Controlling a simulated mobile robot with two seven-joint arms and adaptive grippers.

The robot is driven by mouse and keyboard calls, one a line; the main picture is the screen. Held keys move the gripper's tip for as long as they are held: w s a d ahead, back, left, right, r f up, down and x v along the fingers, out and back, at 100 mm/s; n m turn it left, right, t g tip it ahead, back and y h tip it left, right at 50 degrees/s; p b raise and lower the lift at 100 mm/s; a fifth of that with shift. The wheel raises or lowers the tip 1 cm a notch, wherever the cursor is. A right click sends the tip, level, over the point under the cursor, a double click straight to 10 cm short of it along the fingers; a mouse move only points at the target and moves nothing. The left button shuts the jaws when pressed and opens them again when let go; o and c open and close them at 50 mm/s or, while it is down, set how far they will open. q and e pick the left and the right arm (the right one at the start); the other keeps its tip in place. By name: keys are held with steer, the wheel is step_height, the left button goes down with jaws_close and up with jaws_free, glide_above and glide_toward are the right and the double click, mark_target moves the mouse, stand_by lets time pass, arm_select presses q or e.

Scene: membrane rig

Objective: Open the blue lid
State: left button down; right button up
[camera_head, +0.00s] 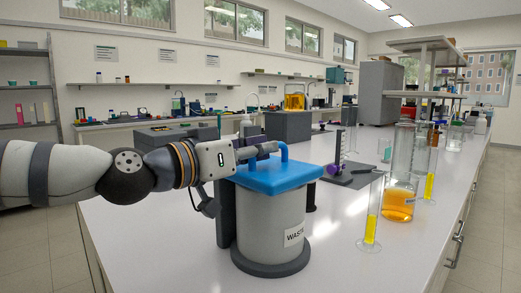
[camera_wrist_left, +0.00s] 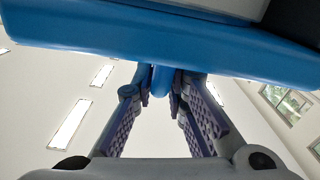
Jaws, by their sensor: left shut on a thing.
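The blue lid (camera_head: 262,181) lies flat on top of a grey cylindrical waste bin (camera_head: 265,222) with a dark base and a white label. A blue handle (camera_head: 284,152) rises from the lid. My left gripper (camera_head: 268,148) comes in from the left just above the lid and is shut on the handle. In the left wrist view the ribbed fingers (camera_wrist_left: 166,88) stand on both sides of the blue handle (camera_wrist_left: 162,76), with the lid's blue edge (camera_wrist_left: 150,38) across the top. The fingertips are partly hidden behind the lid edge. My right gripper is not in view.
To the right stand a tall cylinder with yellow liquid (camera_head: 372,215), a large cylinder with orange liquid (camera_head: 399,200) and a stand on a dark base (camera_head: 348,175). A grey box (camera_head: 172,135) is behind my left arm. The front of the white bench (camera_head: 340,265) is clear.

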arm_select(q)
steer(key=shift+f, duration=0.1)
steer(key=shift+w+a+r+n, duration=0.2)
steer(key=shift+r+n, duration=0.15)
steer(key=shift+n, duration=0.25)
steer(key=shift+w+a+r+n, duration=0.15)
steer(key=shift+r+n, duration=0.2)
steer(key=shift+n, duration=0.25)
steer(key=w+a+r+n, duration=0.1)
steer(key=w+n, duration=0.1)
steer(key=n, duration=0.1)
steer(key=shift+a+r+n, duration=0.3)
steer(key=shift+a+r, duration=0.1)
steer(key=w+a+n, duration=0.1)
steer(key=w+a+r+n, duration=0.1)
steer(key=n, duration=0.1)
steer(key=shift+w+a+n, duration=0.55)
steer(key=shift+a+n, duration=0.05)
steer(key=shift+n, duration=0.45)
steer(key=shift+w+a+n, duration=0.55)
steer(key=shift+n, duration=0.5)
steer(key=c, duration=1.7)
jaws_free()
steer(key=shift+r, duration=0.1)
steer(key=shift+o, duration=0.2)
